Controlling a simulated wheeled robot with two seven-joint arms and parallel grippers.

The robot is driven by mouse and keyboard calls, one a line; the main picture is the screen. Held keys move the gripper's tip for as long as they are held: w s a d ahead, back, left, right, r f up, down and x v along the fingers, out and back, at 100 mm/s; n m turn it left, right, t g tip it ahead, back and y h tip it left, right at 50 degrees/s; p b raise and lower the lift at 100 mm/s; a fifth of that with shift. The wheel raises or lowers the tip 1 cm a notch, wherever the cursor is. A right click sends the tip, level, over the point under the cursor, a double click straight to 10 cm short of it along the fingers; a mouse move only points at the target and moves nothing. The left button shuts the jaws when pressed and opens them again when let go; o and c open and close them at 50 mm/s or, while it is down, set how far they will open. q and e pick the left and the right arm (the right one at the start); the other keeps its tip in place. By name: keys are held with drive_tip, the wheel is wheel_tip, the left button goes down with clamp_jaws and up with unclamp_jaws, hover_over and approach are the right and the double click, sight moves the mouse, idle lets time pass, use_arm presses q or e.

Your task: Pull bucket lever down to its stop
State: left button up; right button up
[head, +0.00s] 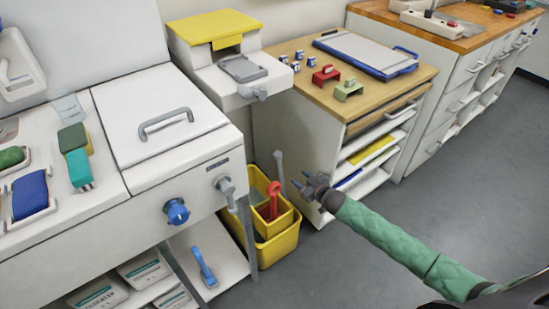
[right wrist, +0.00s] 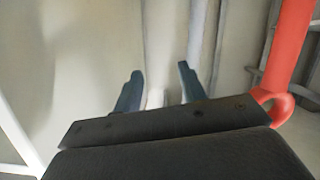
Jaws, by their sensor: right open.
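The yellow bucket (head: 271,243) stands on the floor between the white counter and the wooden-topped cabinet. A red handle-like part (head: 273,202) rises in it, and a thin grey rod with a rounded top (head: 279,166) stands upright at its back. I cannot tell for certain which is the lever. My right gripper (head: 304,184) is open just right of the grey rod, above the bucket's right side. In the right wrist view its dark blue fingers (right wrist: 160,75) are apart with nothing clearly held. A red bar (right wrist: 290,50) with a loop shows to their right. My left gripper is not in view.
The white counter (head: 110,215) with a blue knob (head: 176,211) is left of the bucket. The wooden-topped cabinet (head: 305,125) with open shelves stands close behind my right gripper. Grey floor (head: 440,190) is clear at right.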

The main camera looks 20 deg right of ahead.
sight(279, 163)
drive_tip(key=a+r+t+y, duration=0.1)
drive_tip(key=a+r+y, duration=0.3)
drive_tip(key=r, duration=0.1)
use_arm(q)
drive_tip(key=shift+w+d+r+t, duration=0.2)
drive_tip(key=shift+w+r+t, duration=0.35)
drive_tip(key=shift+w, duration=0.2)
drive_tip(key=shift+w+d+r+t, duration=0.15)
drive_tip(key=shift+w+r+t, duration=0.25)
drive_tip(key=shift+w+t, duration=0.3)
use_arm(e)
drive_tip(key=shift+x, duration=3.5)
drive_tip(key=shift+r, duration=0.15)
drive_tip(key=shift+c, duration=0.4)
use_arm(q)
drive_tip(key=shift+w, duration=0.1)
use_arm(e)
clamp_jaws()
